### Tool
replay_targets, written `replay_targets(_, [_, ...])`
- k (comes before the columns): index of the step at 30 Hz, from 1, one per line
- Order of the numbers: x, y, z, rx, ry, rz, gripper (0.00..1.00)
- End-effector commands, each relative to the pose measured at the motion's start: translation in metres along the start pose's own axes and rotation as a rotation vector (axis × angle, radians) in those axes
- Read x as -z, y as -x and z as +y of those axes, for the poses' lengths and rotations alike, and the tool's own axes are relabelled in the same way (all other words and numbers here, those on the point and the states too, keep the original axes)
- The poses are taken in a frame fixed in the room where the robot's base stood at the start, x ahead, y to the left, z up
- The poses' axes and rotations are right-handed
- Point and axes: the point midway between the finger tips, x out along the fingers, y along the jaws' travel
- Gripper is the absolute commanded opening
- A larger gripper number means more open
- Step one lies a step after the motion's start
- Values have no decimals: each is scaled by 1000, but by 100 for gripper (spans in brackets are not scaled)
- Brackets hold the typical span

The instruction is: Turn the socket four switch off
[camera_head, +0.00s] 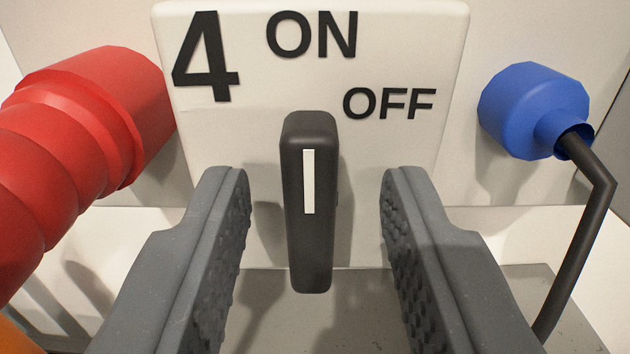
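The socket four switch (309,240) is a dark upright lever with a white stripe, mounted on a white plate (420,30). The plate carries a black "4", "ON" at the top and "OFF" lower to the right. The lever stands close to vertical, and its white stripe lies below the "ON" label. My gripper (315,215) is open, with one grey finger to the left of the lever and one to the right. Gaps show between the lever and both textured finger pads. Nothing is held.
A large red ribbed plug or hose (90,130) is at the left, beside the plate. A blue round plug (533,108) with a black bent cable (580,235) is at the right. A grey flat surface (350,315) lies below the lever.

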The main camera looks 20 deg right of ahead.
Motion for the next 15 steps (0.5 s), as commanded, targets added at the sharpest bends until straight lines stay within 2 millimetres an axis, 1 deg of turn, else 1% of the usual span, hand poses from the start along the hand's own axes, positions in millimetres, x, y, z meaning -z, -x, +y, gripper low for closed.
replay_targets(6, [-2,-6,-1,0,3,-3,35])
replay_targets(15, [-2,-6,-2,0,3,-1,35])
